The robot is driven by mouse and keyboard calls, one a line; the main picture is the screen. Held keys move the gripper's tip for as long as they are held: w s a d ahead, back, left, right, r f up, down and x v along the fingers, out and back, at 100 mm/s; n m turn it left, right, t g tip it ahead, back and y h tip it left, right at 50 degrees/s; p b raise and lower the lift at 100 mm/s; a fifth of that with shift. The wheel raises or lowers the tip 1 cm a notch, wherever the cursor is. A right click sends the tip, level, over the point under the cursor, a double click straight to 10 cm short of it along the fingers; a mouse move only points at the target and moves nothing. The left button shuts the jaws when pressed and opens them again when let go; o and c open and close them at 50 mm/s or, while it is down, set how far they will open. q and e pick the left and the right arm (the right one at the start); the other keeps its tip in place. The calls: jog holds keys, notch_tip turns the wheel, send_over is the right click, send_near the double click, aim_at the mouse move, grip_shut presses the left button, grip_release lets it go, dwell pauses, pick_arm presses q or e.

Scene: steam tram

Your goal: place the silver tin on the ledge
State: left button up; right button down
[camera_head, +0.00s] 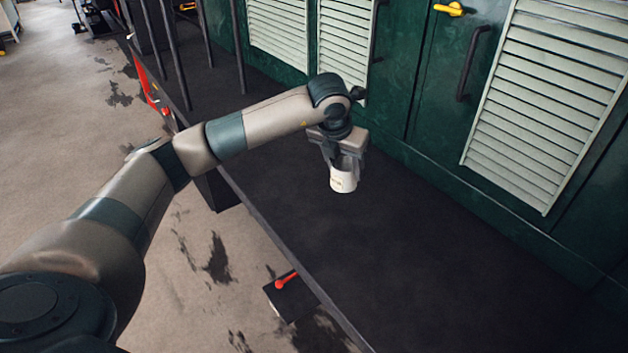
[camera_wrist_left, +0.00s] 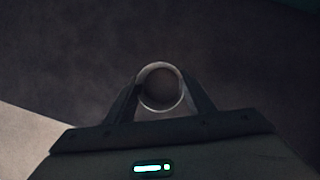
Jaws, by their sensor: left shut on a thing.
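The silver tin (camera_head: 343,181) is a small pale cylinder with a light label, held upright in my left gripper (camera_head: 343,166). The gripper is shut on it and points down over the dark ledge (camera_head: 400,240). In the left wrist view the tin (camera_wrist_left: 160,65) shows as a round rim between the two fingers of the left gripper (camera_wrist_left: 160,92), with the dark ledge (camera_wrist_left: 60,60) around it. I cannot tell whether the tin's base touches the ledge. My right gripper is not in view.
A green tram wall with pale louvres (camera_head: 545,100) and dark handles (camera_head: 470,65) runs along the ledge's far side. Dark upright rails (camera_head: 172,50) stand at the upper left. A red-handled step (camera_head: 290,295) lies below the outer edge. The ledge in front is clear.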

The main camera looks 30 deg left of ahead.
pick_arm(q)
jog(key=a+f+p, duration=0.1)
jog(key=a, duration=0.1)
jog(key=a+f+p, duration=0.1)
jog(key=a+f, duration=0.1)
jog(key=a, duration=0.1)
jog(key=a+f+p, duration=0.1)
jog(key=a, duration=0.2)
jog(key=shift+s+f, duration=0.3)
jog(key=shift+f, duration=0.1)
jog(key=shift+f+p, duration=0.3)
jog(key=shift+p, duration=0.1)
notch_tip(320, 180, down, 3)
jog(key=shift+r+p, duration=0.1)
jog(key=shift+p, duration=0.75)
jog(key=shift+f, duration=0.25)
jog(key=shift+f, duration=0.15)
